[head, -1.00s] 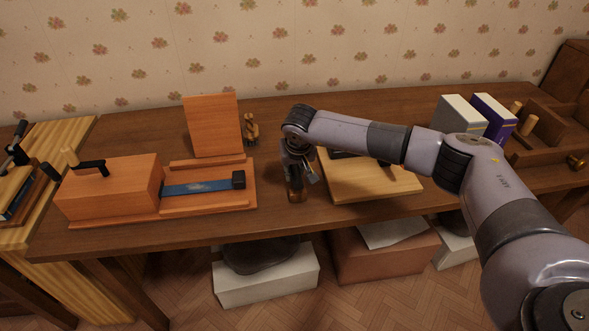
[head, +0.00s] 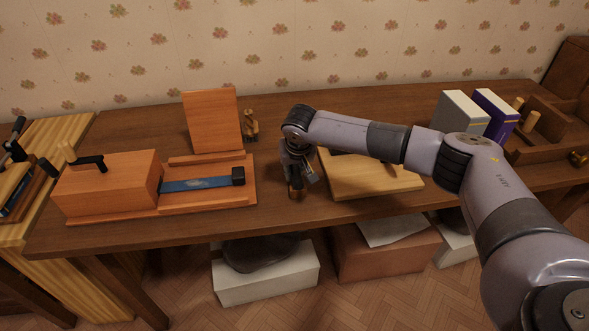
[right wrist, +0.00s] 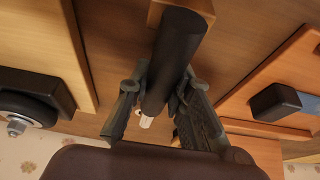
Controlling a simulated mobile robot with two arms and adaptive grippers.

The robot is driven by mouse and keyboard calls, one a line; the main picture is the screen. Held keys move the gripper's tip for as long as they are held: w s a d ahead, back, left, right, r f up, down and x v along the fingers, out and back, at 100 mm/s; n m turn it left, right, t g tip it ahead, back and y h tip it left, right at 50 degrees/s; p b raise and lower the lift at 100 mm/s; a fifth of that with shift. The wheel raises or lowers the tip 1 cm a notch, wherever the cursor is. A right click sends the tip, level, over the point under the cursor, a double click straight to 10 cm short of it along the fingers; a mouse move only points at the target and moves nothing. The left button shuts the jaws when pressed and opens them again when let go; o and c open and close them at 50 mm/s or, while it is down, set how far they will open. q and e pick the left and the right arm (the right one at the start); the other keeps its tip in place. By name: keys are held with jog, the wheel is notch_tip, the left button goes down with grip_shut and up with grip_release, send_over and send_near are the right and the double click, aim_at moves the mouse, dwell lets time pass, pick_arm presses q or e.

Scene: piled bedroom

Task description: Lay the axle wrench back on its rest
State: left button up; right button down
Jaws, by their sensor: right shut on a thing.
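My right gripper (head: 297,184) is low over the table's front middle, between the blue-strip fixture and the pale board. In the right wrist view its fingers (right wrist: 163,88) are shut on a dark cylinder (right wrist: 178,58), apparently the axle wrench's handle, with a small pale tip (right wrist: 147,122) at its near end. A small wooden block (right wrist: 158,10) shows behind the cylinder's far end; it may be the rest. I cannot tell whether the two touch. In the head view the gripper mostly hides the wrench. My left gripper is out of view.
The orange wooden fixture (head: 110,185) with a blue strip (head: 200,184) stands left. White (head: 462,113) and purple (head: 497,112) boxes stand back right.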

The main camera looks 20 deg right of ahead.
jog(key=c, duration=1.4)
grip_release()
jog(key=shift+o, duration=0.2)
jog(key=p+v, duration=0.3)
jog(key=v, duration=0.2)
jog(key=shift+r+p, duration=0.1)
jog(key=shift+p, duration=0.3)
jog(key=shift+p+v, duration=0.9)
jog(key=shift+v, duration=0.55)
